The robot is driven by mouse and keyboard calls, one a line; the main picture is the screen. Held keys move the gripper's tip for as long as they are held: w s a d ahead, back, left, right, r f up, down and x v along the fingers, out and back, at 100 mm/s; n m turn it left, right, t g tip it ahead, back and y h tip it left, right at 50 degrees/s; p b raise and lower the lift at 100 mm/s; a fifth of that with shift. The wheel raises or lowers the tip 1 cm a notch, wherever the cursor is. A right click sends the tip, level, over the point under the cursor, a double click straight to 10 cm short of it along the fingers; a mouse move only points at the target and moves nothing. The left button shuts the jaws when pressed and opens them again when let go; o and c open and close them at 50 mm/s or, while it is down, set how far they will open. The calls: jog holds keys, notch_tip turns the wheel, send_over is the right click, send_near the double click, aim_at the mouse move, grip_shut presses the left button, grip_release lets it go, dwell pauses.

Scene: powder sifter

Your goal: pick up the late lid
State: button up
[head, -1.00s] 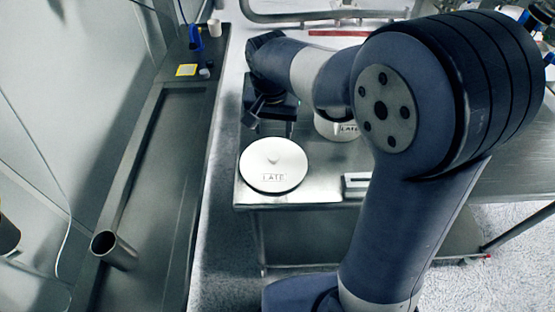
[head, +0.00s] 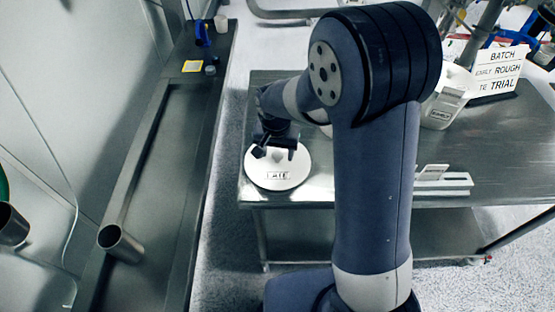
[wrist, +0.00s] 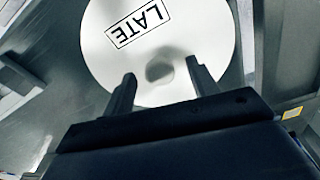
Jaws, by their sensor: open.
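The late lid (head: 258,177) is a white disc with a LATE label and lies flat near the left front corner of the steel table. In the wrist view the lid (wrist: 195,25) fills the upper middle, with its round knob (wrist: 159,71) between my fingertips. My gripper (head: 273,152) is over the lid and covers its far part and knob in the head view. In the wrist view my gripper (wrist: 161,72) is open, one finger on each side of the knob. Nothing is held. I cannot tell how far above the lid the fingertips are.
The steel table (head: 330,190) is bare beside the lid. A white slotted tray (head: 455,183) lies at the right front. A white labelled container (head: 440,112) and a batch sign (head: 497,78) stand behind it. A metal cup (head: 118,243) is on the dark left bench (head: 165,150).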

jog(key=shift+c, duration=0.5)
grip_shut()
